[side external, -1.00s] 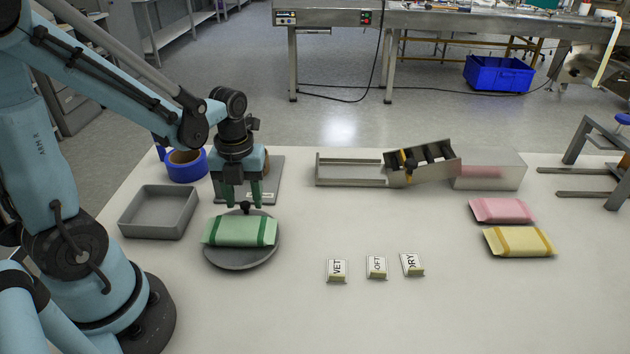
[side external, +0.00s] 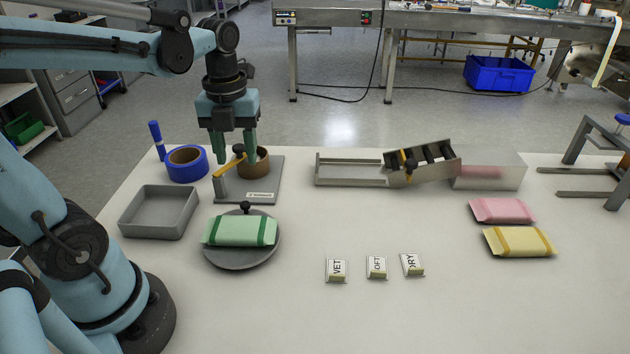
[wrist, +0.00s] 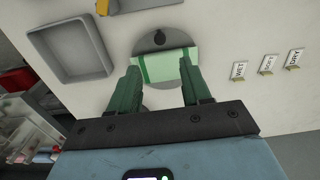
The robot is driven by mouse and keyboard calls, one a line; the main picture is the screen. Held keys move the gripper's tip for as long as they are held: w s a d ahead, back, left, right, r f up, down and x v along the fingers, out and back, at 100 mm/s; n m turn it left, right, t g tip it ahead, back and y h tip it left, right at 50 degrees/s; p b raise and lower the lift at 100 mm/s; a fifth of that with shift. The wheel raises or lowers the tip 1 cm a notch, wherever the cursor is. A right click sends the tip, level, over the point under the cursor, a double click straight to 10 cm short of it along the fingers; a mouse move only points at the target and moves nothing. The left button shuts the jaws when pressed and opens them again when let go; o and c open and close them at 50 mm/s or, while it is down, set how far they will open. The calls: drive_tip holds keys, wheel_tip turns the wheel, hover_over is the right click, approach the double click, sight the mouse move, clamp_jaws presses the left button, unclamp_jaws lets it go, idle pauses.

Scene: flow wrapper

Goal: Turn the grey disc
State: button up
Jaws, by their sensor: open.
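The grey disc (side external: 240,262) lies on the white table at front left, with a black knob (side external: 245,207) standing near its back edge. A green wrapped packet (side external: 240,231) with darker green bands lies across the disc. In the wrist view the packet (wrist: 172,66) and the knob (wrist: 159,38) show beyond my fingers, and the disc is partly hidden. My gripper (side external: 235,162) is open and empty, raised behind the disc near the tape dispenser and apart from the knob.
A tape dispenser (side external: 262,191) with an orange-yellow lever and a roll of blue tape (side external: 187,163) stand behind the disc. A grey tray (side external: 160,212) is left. Small label blocks (side external: 376,267), pink (side external: 502,210) and yellow (side external: 519,242) packets are right. The table's front middle is clear.

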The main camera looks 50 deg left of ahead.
drive_tip(key=shift+r, duration=0.7)
drive_tip(key=d+f+n+t, duration=0.1)
drive_tip(key=d+n+t, duration=0.2)
drive_tip(key=n, duration=1)
drive_tip(key=d+f+n+t, duration=0.1)
drive_tip(key=d+n+t, duration=0.3)
drive_tip(key=n, duration=0.9)
drive_tip(key=shift+w+d+n, duration=0.15)
drive_tip(key=shift+w+n, duration=0.15)
drive_tip(key=shift+n, duration=0.1)
